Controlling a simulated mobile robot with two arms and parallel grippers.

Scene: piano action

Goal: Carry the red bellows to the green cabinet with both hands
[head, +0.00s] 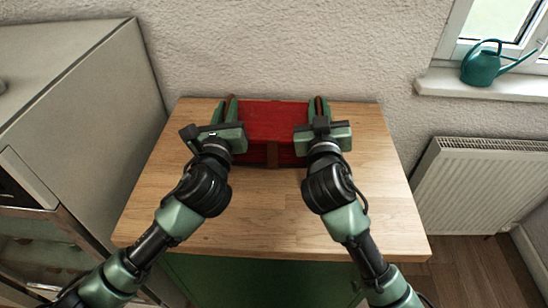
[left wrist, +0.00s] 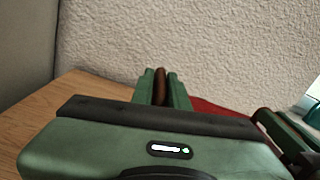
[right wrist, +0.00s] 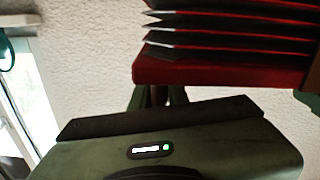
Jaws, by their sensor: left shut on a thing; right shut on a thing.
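The red bellows (head: 275,118) is at the back of the wooden top of the green cabinet (head: 255,280), close to the wall. I cannot tell whether it rests on the top or hangs just above it. My left gripper (head: 229,108) is shut on a brown handle at its left end, which shows between the fingers (left wrist: 160,88) in the left wrist view. My right gripper (head: 319,107) is shut on the handle at the right end. The right wrist view shows dark-edged red folds of the bellows (right wrist: 225,72) beside my fingers (right wrist: 156,97).
A grey cabinet (head: 75,90) stands close on the left. A white radiator (head: 475,185) and a windowsill with a teal watering can (head: 482,66) are on the right. The wooden top (head: 265,215) is bare in front of the bellows, beneath my arms.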

